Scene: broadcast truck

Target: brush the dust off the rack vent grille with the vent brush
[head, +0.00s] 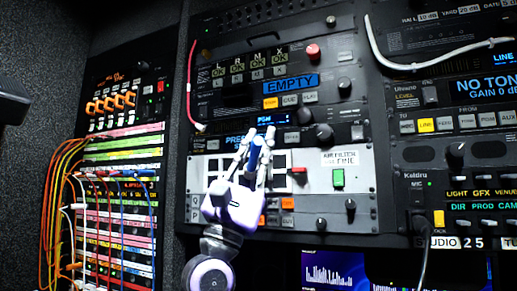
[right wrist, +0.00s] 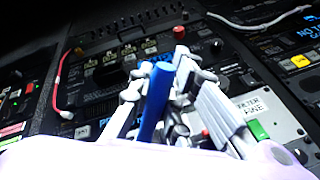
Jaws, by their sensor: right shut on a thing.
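My right gripper (head: 259,142) is shut on the blue vent brush (head: 253,158), low in the middle of the head view. The brush's blue handle (right wrist: 154,102) stands between the fingers (right wrist: 165,65) in the right wrist view. Behind the gripper is a pale panel (head: 361,164) with dark rectangular openings and an "AIR FILTER" label, apparently the vent grille. The gripper covers part of it. Dust cannot be made out, nor whether the brush touches the panel. My left gripper is not in view.
Control panels with knobs surround the pale panel, including a red knob (head: 313,51) above and a green switch (head: 338,178) at its right. A red cable (head: 190,85) hangs left. A patch bay with many cords (head: 68,175) stands farther left. A white cable (head: 420,64) loops upper right.

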